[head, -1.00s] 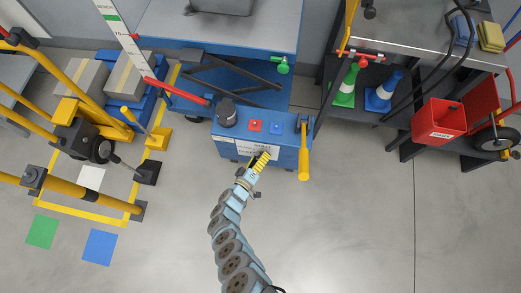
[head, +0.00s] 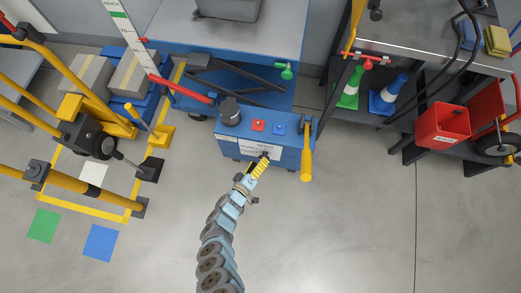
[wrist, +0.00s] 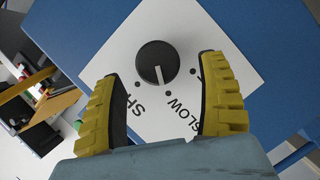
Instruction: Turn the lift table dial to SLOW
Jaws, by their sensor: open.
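The dial (wrist: 158,62) is a round black knob on a white label plate (wrist: 215,40) in the wrist view. Its white pointer line aims down and slightly right, roughly at the dot beside the word SLOW (wrist: 181,117). A partly hidden word starting SH is at lower left; another mark at right is mostly covered. My gripper (wrist: 160,85) is open, its yellow ribbed fingers apart to the lower left and right of the knob, with no visible contact. In the head view my gripper (head: 264,160) is at the blue control box's (head: 232,147) front face and covers the dial.
A yellow-handled lever (head: 306,160) is on the box's right side. A black knob (head: 229,112), red button (head: 258,126) and blue button (head: 279,128) are on top. The blue lift table (head: 240,35) stands behind. Floor in front is clear.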

